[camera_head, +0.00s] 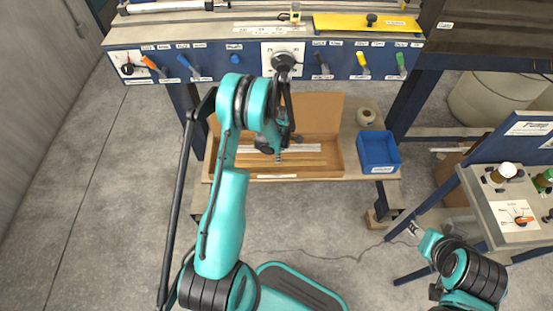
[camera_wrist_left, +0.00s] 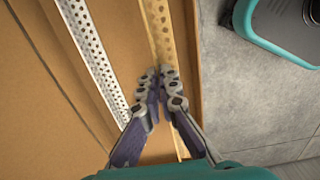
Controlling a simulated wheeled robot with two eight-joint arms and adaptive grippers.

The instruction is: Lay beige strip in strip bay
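The beige strip (camera_wrist_left: 157,30) is long, narrow and dotted with holes. It lies lengthwise near one side of the brown tray (camera_head: 337,162). My left gripper (camera_wrist_left: 161,78) is down in the tray, its fingertips close together with the strip between them. The fingers hide part of the strip, and the contact itself is hard to see. In the head view my left gripper (camera_head: 276,148) is over the middle of the tray, partly behind my arm. My right gripper (camera_head: 414,229) is far from the tray at the lower right, too small to read. I cannot pick out the strip bay.
A white perforated strip (camera_wrist_left: 92,50) lies beside the beige one. A blue bin (camera_head: 378,150) and a tape roll (camera_head: 366,116) stand right of the tray. A blue panel with levers (camera_head: 215,62) is above. A side bench (camera_head: 515,205) is at the right.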

